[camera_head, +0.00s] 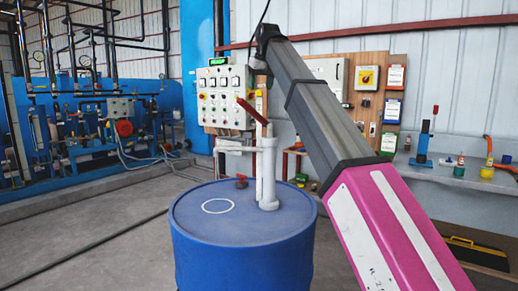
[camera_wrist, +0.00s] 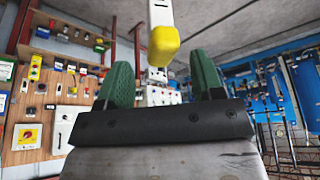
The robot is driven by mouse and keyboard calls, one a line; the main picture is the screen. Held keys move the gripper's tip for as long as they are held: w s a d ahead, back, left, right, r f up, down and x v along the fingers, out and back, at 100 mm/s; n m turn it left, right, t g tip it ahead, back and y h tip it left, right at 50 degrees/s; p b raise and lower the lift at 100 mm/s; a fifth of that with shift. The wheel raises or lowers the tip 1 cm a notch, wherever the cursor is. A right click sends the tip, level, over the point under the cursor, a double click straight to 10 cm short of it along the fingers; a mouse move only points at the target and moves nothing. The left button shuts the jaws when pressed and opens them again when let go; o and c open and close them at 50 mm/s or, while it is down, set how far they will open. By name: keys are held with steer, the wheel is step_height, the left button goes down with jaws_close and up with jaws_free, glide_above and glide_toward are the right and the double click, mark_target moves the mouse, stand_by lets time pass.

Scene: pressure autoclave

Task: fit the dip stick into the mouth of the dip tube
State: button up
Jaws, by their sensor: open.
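My gripper (camera_wrist: 161,80) is open, its two green fingers wide apart in the wrist view. Beyond the fingertips and near the gap between them is the yellow end of a pale stick, which looks like the dip stick (camera_wrist: 163,45); it does not appear gripped. In the head view a small yellow piece (camera_head: 259,104) shows above a pale upright on the blue drum (camera_head: 240,240). The white pipe on the drum lid, apparently the dip tube (camera_head: 269,175), stands upright. Its mouth is not clearly visible. My fingers are not clear in the head view.
A red lever (camera_head: 252,111) and a white side spout (camera_head: 232,146) stand close to the pipe. A control panel (camera_head: 222,95) is behind the drum. A grey bench (camera_head: 450,174) with small items is at right. Floor left of the drum is clear.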

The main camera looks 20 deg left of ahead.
mark_target(258, 95)
steer(key=x, duration=0.4)
steer(key=shift+s+a+f, duration=0.1)
steer(key=shift+s+f, duration=0.1)
steer(key=shift+f, duration=0.2)
jaws_close()
steer(key=shift+r, duration=0.1)
